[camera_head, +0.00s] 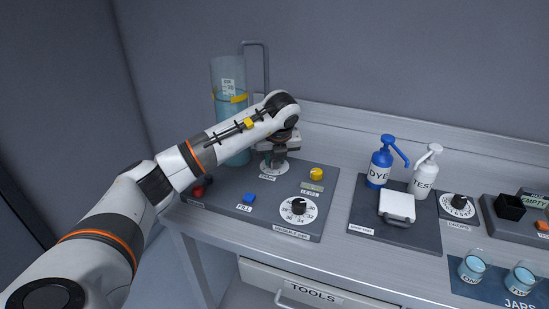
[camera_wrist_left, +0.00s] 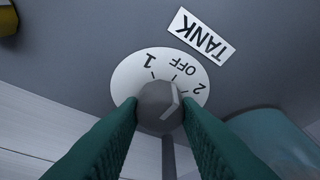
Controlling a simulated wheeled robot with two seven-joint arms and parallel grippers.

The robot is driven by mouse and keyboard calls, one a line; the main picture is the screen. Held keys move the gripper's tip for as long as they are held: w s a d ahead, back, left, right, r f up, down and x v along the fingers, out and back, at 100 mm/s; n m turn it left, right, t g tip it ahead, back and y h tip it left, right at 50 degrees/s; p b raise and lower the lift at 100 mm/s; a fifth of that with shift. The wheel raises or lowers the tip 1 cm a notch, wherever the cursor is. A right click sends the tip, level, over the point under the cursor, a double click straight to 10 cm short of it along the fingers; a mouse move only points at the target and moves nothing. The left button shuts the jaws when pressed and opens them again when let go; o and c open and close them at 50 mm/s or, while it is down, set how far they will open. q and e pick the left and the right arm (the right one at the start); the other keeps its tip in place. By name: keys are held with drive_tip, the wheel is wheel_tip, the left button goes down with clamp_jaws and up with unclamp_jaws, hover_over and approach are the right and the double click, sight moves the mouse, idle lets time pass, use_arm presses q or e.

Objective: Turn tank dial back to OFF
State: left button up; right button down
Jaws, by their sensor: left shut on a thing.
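The tank dial (camera_wrist_left: 160,105) is a grey round knob on a white plate marked 1, OFF and 2, under a TANK label (camera_wrist_left: 201,34). A pale line on the knob leans to the upper right, toward the OFF and 2 side; its exact mark is hard to tell. My left gripper (camera_wrist_left: 161,112) is shut on the knob, a green finger on each side. In the head view, the left gripper (camera_head: 276,158) reaches down over the dial plate (camera_head: 274,169), hiding the knob. The clear tank (camera_head: 231,82) holding blue liquid stands behind my arm. My right gripper is not in view.
The dark panel (camera_head: 240,220) also bears a red button (camera_head: 198,191), a blue FILL button (camera_head: 249,198), a yellow knob (camera_head: 316,174) and a numbered dial (camera_head: 299,207). DYE (camera_head: 380,167) and TEST (camera_head: 424,178) pump bottles and jars (camera_head: 471,268) stand to the right.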

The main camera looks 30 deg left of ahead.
use_arm(q)
drive_tip(key=shift+n, duration=0.4)
drive_tip(key=o, duration=1)
drive_tip(key=shift+c, duration=0.2)
drive_tip(key=shift+r, duration=0.1)
drive_tip(key=v, duration=1.1)
drive_tip(key=shift+d+r, duration=0.2)
drive_tip(key=shift+r, duration=0.2)
